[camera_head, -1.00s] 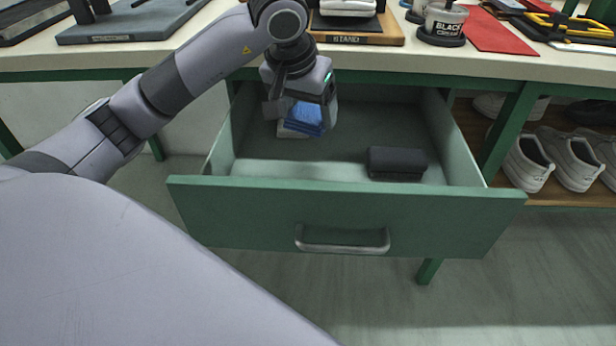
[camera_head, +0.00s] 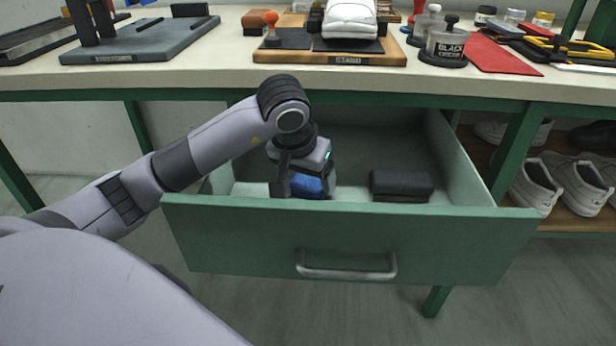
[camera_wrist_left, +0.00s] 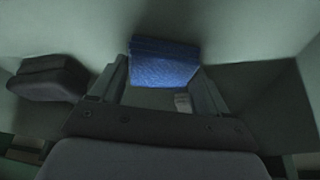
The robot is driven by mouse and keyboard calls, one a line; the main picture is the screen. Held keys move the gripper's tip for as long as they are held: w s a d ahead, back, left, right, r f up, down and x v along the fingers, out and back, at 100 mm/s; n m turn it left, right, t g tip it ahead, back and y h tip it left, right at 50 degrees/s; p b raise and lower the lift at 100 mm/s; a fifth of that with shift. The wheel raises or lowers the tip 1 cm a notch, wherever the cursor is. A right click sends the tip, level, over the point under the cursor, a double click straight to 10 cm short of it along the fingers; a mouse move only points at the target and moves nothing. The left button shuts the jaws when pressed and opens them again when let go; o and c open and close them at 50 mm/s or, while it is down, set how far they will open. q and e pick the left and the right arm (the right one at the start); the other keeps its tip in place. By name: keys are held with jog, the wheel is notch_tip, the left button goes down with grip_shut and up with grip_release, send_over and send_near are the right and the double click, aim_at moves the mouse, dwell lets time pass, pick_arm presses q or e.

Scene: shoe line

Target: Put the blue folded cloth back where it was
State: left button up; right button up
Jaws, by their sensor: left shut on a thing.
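The blue folded cloth (camera_head: 309,186) is inside the open green drawer (camera_head: 350,235), in its left half. My left gripper (camera_head: 305,180) reaches down into the drawer and is shut on the cloth. The cloth also shows between the two fingers in the left wrist view (camera_wrist_left: 165,63). The drawer front hides the cloth's lower part, so I cannot tell whether it touches the drawer floor. My right gripper is out of view.
A small pale object (camera_wrist_left: 183,102) shows near the fingers in the left wrist view. The workbench top (camera_head: 200,75) overhangs the drawer's back. White shoes (camera_head: 580,183) stand on a shelf at right.

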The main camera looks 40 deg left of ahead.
aim_at(304, 187)
pick_arm(q)
jog(key=shift+f, duration=0.2)
jog(key=o, duration=0.9)
jog(key=shift+r, duration=0.25)
jog(key=p+v, duration=0.1)
jog(key=v, duration=0.3)
jog(key=shift+r+p, duration=0.35)
jog(key=shift+r, duration=0.05)
jog(key=p+v, duration=0.1)
jog(key=v, duration=0.6)
jog(key=shift+s+p, duration=0.25)
jog(key=shift+p, duration=0.15)
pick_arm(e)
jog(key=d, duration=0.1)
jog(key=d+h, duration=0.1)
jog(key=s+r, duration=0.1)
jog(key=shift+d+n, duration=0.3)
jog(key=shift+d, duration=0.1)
